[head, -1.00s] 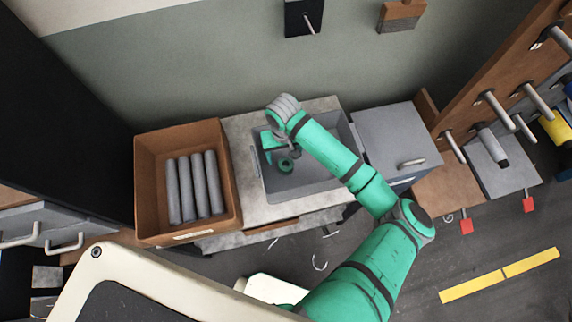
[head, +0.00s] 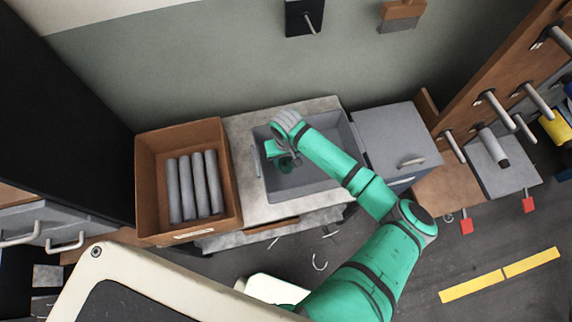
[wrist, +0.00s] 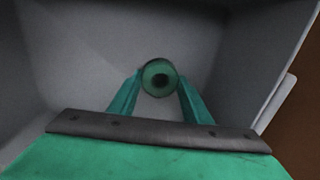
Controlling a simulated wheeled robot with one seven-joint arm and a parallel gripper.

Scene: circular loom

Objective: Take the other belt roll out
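In the head view the roll (head: 286,163) is partly hidden behind my gripper (head: 279,153), which is inside the bin. My gripper's two green fingers (wrist: 159,84) stand apart, one on each side of the roll. The fingertips appear at or very near its edges. I cannot tell whether they touch or grip it.
A brown box (head: 150,213) with several grey cylinders (head: 195,188) stands left of the bin. A grey cabinet (head: 395,140) is to the right. A brown peg rack (head: 500,75) is at the far right. The bin walls are close around my gripper.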

